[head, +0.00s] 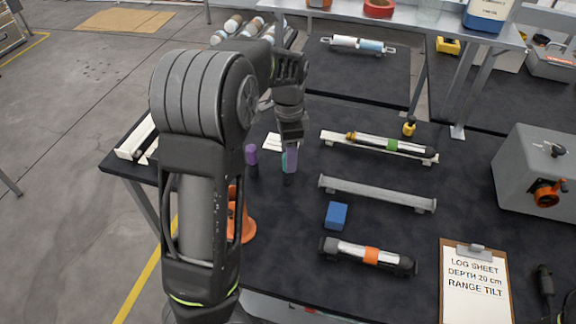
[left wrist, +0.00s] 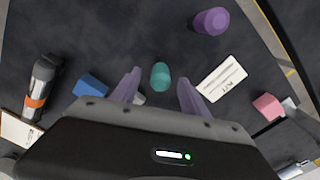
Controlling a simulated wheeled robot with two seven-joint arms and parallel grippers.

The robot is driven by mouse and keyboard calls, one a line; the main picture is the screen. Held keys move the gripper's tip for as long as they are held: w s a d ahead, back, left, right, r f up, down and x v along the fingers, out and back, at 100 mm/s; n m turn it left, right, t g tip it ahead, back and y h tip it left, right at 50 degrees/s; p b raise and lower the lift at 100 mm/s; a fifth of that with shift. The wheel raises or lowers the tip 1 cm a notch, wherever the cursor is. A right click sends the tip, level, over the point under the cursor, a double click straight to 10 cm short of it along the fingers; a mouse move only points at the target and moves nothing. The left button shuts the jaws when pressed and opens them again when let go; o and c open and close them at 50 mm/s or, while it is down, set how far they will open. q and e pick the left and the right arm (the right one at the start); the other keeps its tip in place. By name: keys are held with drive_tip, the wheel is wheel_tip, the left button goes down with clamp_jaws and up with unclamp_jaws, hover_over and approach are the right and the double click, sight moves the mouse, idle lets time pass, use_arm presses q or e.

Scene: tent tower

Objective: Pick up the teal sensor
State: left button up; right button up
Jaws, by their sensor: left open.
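The teal sensor (left wrist: 160,76) is a small rounded cylinder on the dark table top, seen from above in the left wrist view. My left gripper (left wrist: 160,85) is open, with its two lavender fingers on either side of the sensor and gaps to both. In the head view my left gripper (head: 291,158) points down over the table and hides most of the sensor; only a thin teal edge shows beside the fingers. I cannot tell how far the fingertips are above the table. My right gripper is in neither view.
A purple cylinder (head: 251,155) stands close left of the gripper, with a white card (left wrist: 221,78) nearby. A grey box (head: 540,170) stands at the right.

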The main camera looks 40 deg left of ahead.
use_arm(q)
drive_tip(key=shift+f, duration=0.95)
drive_tip(key=shift+c, duration=0.5)
clamp_jaws()
